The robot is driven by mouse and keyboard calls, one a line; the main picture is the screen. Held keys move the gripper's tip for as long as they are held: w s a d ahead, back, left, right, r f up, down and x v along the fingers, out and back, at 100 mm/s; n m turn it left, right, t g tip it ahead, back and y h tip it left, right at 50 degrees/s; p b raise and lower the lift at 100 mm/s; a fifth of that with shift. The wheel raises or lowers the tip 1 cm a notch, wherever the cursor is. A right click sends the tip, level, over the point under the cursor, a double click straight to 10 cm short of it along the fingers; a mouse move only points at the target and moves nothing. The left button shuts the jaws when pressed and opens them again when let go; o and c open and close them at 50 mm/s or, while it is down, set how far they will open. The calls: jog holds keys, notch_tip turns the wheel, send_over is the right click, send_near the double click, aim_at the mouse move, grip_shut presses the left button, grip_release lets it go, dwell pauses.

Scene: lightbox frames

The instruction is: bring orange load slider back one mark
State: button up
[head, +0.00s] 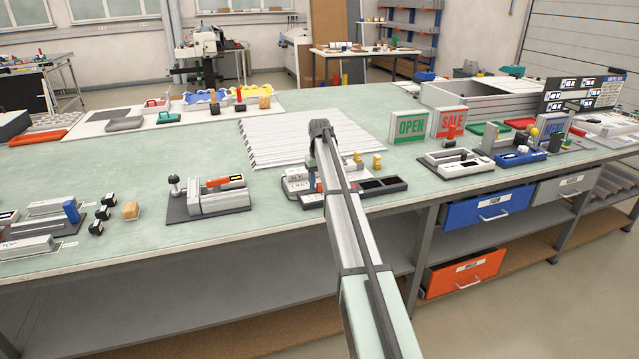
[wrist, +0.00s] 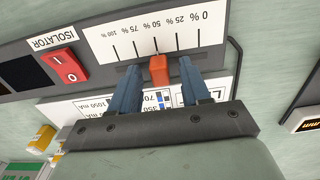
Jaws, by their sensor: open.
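The orange load slider (wrist: 159,72) shows in the wrist view on a panel with a white percent scale (wrist: 188,42), its print upside down. The slider stands in line with the 50 % mark, between 75 % on its left and 25 % on its right. My gripper (wrist: 158,66) is open, with one blue finger on each side of the slider. A small gap shows on both sides, and the slider is not gripped. In the head view my arm covers much of the panel (head: 299,187), and I cannot make out the slider there.
A red isolator switch (wrist: 65,66) sits left of the scale in the wrist view. Yellow parts (wrist: 47,137) are at the lower left. In the head view another fixture (head: 207,197) stands to the left, and OPEN (head: 410,126) and SALE (head: 449,122) signs stand to the right.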

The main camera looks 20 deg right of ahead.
aim_at(319, 184)
notch_tip(319, 184, up, 14)
dwell(0.6)
jog(key=shift+f, duration=0.2)
